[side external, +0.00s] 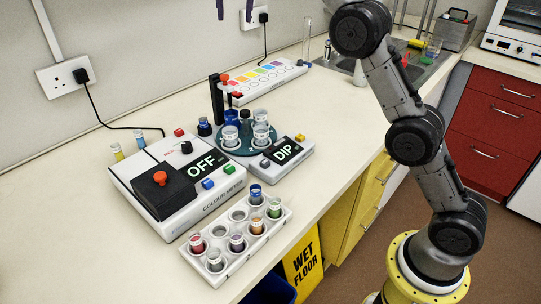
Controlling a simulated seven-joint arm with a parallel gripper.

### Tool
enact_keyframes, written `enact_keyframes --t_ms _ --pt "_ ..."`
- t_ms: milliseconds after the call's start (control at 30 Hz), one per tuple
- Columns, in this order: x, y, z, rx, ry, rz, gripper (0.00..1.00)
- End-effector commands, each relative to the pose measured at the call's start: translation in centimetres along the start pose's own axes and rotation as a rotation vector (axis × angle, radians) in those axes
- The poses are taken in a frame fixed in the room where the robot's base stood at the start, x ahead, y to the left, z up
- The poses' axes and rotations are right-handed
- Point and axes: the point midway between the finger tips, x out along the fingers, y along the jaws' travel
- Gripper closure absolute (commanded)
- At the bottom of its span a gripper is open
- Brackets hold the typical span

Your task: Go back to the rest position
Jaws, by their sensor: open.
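My gripper (235,14) shows only as two dark fingertips at the top edge of the side external view. They are wide apart with nothing between them, so it is open and empty. It appears high above the bench, against the wall; the rest of it is out of frame. Below are the colour meter (222,190), with its display reading OFF, and a small grey unit (296,165) reading DIP. A white rack (208,272) at the bench's front holds several vials of coloured liquid.
A round teal tray (238,151) carries several cups and bottles behind the DIP unit. A strip of coloured keys (262,82) lies farther back. A sink (400,62) is at the far right. The bench's left part (70,240) is clear.

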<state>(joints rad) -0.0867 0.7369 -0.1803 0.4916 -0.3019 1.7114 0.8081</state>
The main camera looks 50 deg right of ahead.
Motion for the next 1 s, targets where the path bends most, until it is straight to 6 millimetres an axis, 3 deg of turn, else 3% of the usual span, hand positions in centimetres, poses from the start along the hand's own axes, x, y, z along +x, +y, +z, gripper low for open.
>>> enact_keyframes --t_ms 33,200,367,500,767,1000 --pt "-2.4 1.4 0.0 0.007 0.006 -0.012 0.37" --pt "-7.7 5.5 1.1 -0.009 0.015 -0.045 0.37" --pt "-11.2 9.6 3.4 -0.06 0.018 -0.077 0.37" --pt "-13.0 13.2 6.4 -0.122 0.02 -0.108 0.37" --pt "-13.0 19.9 13.8 -0.261 0.015 -0.164 0.37" --pt "-9.4 25.1 22.0 -0.408 0.004 -0.213 0.37"
